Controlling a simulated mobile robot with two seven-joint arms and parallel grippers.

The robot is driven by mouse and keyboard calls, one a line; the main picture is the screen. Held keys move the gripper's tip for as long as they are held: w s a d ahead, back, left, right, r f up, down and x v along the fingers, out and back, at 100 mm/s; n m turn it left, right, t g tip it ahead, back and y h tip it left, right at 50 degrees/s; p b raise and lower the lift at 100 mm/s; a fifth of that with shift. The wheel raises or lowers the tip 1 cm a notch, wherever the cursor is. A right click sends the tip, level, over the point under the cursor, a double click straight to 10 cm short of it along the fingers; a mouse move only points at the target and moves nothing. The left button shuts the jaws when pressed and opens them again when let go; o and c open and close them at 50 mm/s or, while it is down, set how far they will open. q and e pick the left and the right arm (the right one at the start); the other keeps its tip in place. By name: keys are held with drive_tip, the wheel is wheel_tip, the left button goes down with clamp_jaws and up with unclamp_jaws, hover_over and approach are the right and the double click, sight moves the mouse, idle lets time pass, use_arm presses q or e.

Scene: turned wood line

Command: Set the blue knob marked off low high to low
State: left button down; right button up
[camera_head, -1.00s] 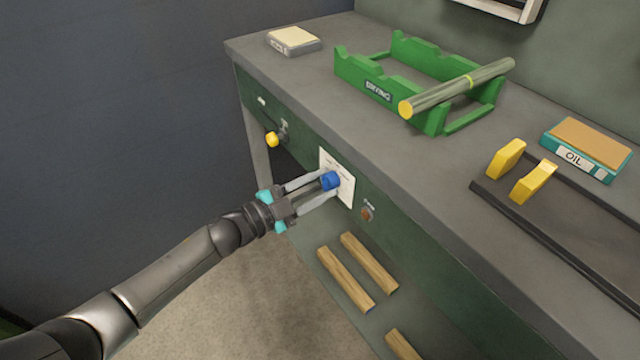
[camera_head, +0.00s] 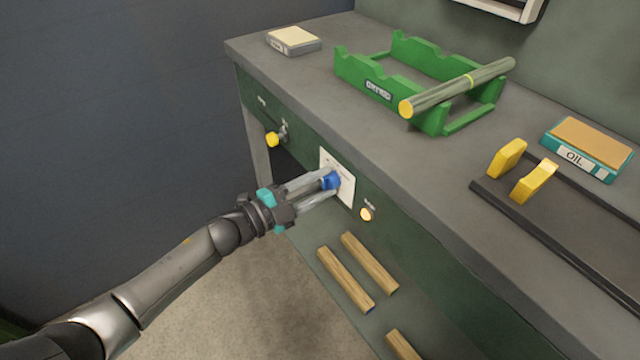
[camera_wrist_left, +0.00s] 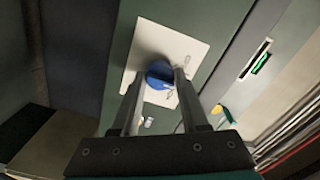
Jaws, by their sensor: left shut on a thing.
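The blue knob (camera_head: 331,180) sits on a white plate (camera_head: 347,188) on the green front of the workbench. My left gripper (camera_head: 328,183) is shut on the knob, with one finger on each side of it. The left wrist view also shows the blue knob (camera_wrist_left: 160,74) between the fingers, on the white plate (camera_wrist_left: 146,38). Small marks show on the plate, but I cannot read them. A round lamp (camera_head: 366,214) right of the plate glows orange. My right gripper is not in view.
A yellow knob (camera_head: 272,139) is on the bench front at left. On the bench top are a green rack (camera_head: 433,122) bearing a rod (camera_head: 455,88), a box marked OIL (camera_head: 586,150) and a pale block (camera_head: 293,40). Wood strips (camera_head: 345,279) lie on a lower shelf.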

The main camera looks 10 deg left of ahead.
use_arm(q)
drive_tip(key=c, duration=0.8)
unclamp_jaws()
drive_tip(key=o, duration=0.4)
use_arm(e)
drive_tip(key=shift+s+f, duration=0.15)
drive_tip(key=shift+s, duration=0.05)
use_arm(q)
drive_tip(key=shift+s+a, duration=0.1)
drive_tip(key=shift+a, duration=0.05)
drive_tip(key=p+v, duration=0.3)
drive_tip(key=v, duration=1.2)
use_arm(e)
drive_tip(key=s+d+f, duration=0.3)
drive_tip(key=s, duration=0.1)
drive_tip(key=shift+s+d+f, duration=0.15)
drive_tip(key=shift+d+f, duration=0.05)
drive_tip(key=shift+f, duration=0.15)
